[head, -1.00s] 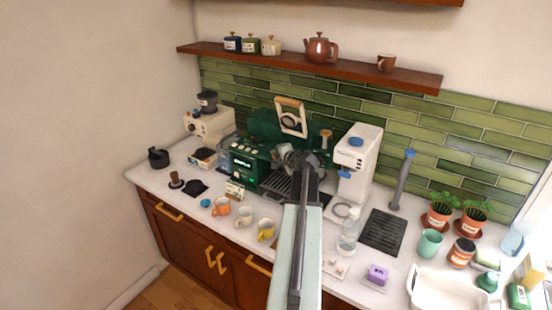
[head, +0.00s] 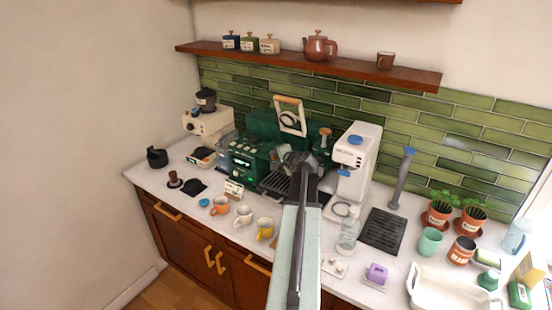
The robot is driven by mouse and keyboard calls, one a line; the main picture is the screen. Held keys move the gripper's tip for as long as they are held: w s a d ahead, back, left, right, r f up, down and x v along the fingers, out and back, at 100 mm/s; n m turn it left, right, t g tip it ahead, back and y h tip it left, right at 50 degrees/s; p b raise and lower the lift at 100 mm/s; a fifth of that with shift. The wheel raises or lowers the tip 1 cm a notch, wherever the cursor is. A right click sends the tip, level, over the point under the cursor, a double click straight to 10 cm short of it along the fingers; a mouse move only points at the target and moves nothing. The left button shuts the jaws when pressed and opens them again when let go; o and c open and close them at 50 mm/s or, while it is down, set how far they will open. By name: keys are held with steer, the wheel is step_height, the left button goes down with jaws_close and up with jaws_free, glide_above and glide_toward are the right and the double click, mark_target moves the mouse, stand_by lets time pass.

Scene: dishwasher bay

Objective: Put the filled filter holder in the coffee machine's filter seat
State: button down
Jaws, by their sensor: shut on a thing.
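The dark green coffee machine (head: 243,157) stands on the counter against the tiled wall, left of a white machine. My arm reaches up from the bottom of the head view, and my gripper (head: 294,160) is at the front of the coffee machine, above its drip tray (head: 276,184). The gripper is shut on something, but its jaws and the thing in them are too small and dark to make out. I cannot pick out the filter holder for certain. The filter seat is hidden behind my gripper and arm.
A white machine (head: 357,160) stands close on the right. Orange, white and yellow mugs (head: 265,228) line the front edge. A clear bottle (head: 348,236) and a black drain mat (head: 383,231) are right of my arm. A grinder (head: 208,122) stands at left. A wooden shelf (head: 290,62) hangs above.

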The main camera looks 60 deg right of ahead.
steer(key=shift+f, duration=0.2)
steer(key=c, duration=1.1)
jaws_free()
steer(key=shift+r, duration=0.1)
steer(key=p+v, duration=0.3)
steer(key=v, duration=0.4)
steer(key=shift+s+a+r, duration=0.15)
steer(key=shift+s, duration=0.15)
